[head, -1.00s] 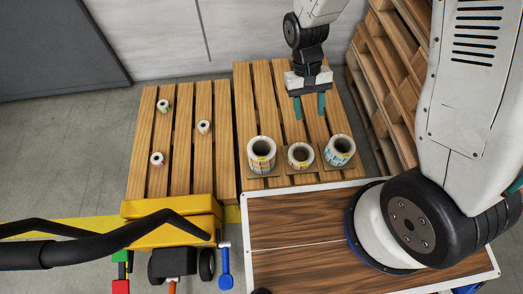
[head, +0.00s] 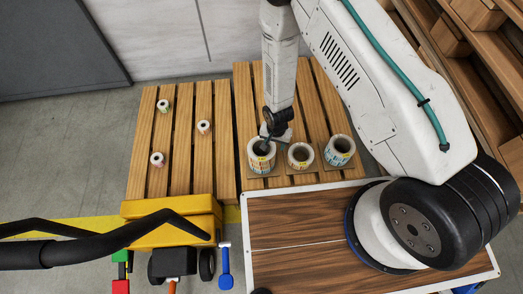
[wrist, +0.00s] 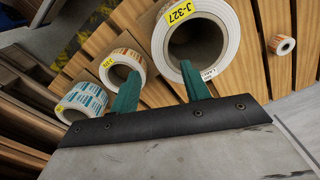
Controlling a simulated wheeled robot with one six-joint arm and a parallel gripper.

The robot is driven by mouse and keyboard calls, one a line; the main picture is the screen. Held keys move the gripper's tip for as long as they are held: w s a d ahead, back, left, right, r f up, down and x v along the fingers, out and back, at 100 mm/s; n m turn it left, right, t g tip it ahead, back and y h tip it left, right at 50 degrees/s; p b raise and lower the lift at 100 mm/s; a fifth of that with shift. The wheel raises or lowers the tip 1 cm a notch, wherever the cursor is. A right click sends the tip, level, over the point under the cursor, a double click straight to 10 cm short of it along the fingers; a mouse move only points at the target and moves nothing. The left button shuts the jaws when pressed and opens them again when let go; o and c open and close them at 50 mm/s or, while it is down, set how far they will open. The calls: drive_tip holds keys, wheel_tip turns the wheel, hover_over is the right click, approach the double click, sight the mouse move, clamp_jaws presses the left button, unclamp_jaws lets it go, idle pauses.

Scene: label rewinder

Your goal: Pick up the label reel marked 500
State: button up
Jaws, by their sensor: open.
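My gripper (head: 265,142) is open and at the left reel (head: 261,158) of the front row in the head view. In the wrist view my teal fingers (wrist: 159,68) are apart; one overlaps the large reel (wrist: 197,45), whose yellow tag reads J-327, and the other overlaps the middle reel (wrist: 121,66). Contact cannot be told. The middle reel (head: 300,156) and right reel (head: 340,150) stand beside it in the head view. The right reel, with blue labels, also shows in the wrist view (wrist: 82,102). No mark 500 is readable.
Three small rolls (head: 157,159) (head: 204,127) (head: 163,105) sit on the left wooden pallet (head: 180,182). A yellow cart part (head: 170,215) and a wood-topped table (head: 300,215) are in front. Stacked pallets (head: 450,40) stand at the right.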

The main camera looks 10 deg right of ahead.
sight(273, 150)
drive_tip(key=f, duration=0.7)
drive_tip(key=shift+w+a+f, duration=0.1)
drive_tip(key=shift+a, duration=0.15)
drive_tip(key=shift+c, duration=0.4)
clamp_jaws()
